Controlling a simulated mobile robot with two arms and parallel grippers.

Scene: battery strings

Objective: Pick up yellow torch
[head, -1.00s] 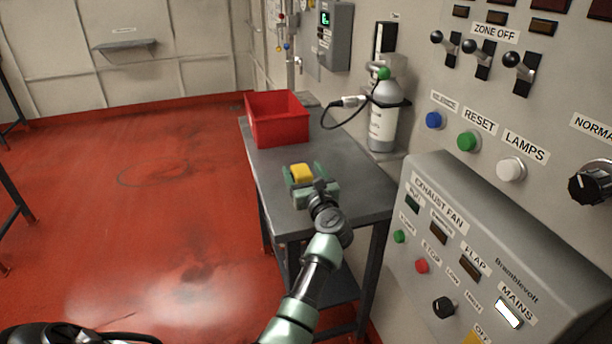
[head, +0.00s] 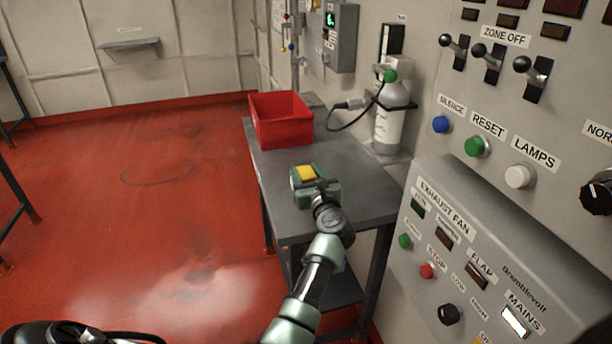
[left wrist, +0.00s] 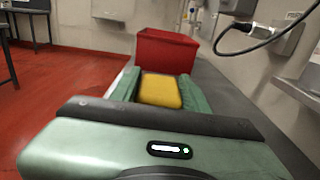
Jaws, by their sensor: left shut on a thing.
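The yellow torch (head: 305,173) shows as a small yellow block at the near part of the grey table. My left gripper (head: 305,176) is shut on it, with a green finger on each side. In the left wrist view the torch (left wrist: 160,91) lies between the two fingers (left wrist: 160,93), and its near end is hidden behind the gripper body. I cannot tell whether the torch touches the tabletop. My right gripper is not in view.
A red bin (head: 282,122) stands on the far end of the grey table (head: 350,185). A grey cylinder (head: 389,122) with a cable hangs on the wall at right. A control panel (head: 470,250) stands close on the right. Open red floor lies left.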

